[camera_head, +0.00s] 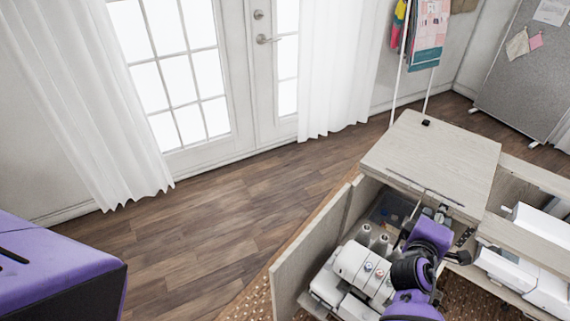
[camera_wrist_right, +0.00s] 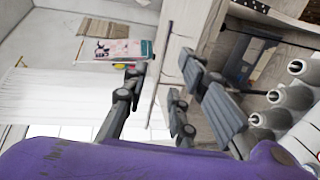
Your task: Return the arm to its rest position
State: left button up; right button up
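My right arm (camera_head: 431,237), purple and black, reaches into the open front of the wooden sewing cabinet (camera_head: 432,155). My right gripper (camera_head: 441,213) is small and partly hidden by the arm in the head view, just below the front edge of the cabinet top. My left gripper is not in view.
A white overlock machine (camera_head: 360,268) sits in the cabinet beside my right arm. An open cabinet door (camera_head: 308,262) stands on the left. Another white machine (camera_head: 525,270) is on the right. A small black object (camera_head: 426,122) lies on the top. The wooden floor (camera_head: 215,225) at left is clear.

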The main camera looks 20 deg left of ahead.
jog(key=shift+v, duration=0.95)
jog(key=s+d+f+m+g+y, duration=0.1)
jog(key=s+f+m, duration=0.3)
jog(key=s, duration=0.9)
jog(key=s+d+f+m+g+y, duration=0.1)
jog(key=s+f+m, duration=0.4)
jog(key=s+f, duration=0.5)
jog(key=s+d+f+m+g+y+p, duration=0.1)
jog(key=s+f+m+g, duration=0.3)
jog(key=s, duration=1.3)
notch_tip(320, 180, down, 3)
jog(key=shift+f+m+g+y, duration=0.2)
jog(key=shift+m+g+y, duration=0.1)
jog(key=shift+m+y, duration=0.5)
jog(key=shift+s, duration=0.1)
